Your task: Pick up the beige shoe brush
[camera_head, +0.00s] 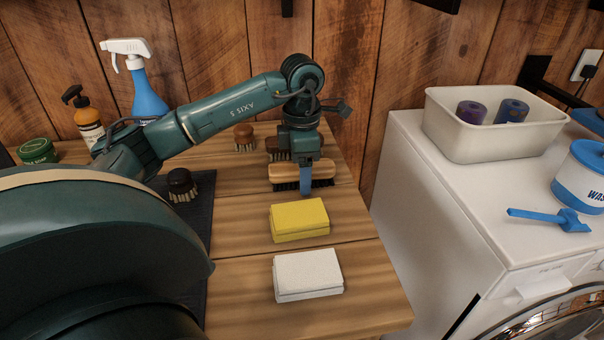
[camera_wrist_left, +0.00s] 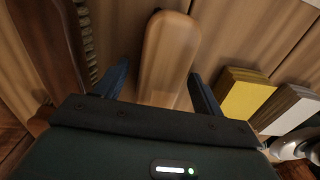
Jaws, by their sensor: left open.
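The beige shoe brush (camera_head: 321,172) has a light wooden back and dark bristles. It lies on the wooden counter behind the yellow sponge. My left gripper (camera_head: 305,182) is above it, pointing down, with a blue finger in front of the brush. In the left wrist view the beige brush (camera_wrist_left: 168,55) lies between the two open blue fingers (camera_wrist_left: 158,88), with a gap on each side. Its near end is hidden behind the gripper body. My right gripper is in neither view.
A dark brown brush (camera_head: 279,147) lies just behind the beige one. A yellow sponge (camera_head: 299,219) and a white sponge (camera_head: 308,273) lie in front. A round brush (camera_head: 182,185), another brush (camera_head: 244,137) and a spray bottle (camera_head: 143,85) stand left. A washer (camera_head: 440,200) adjoins right.

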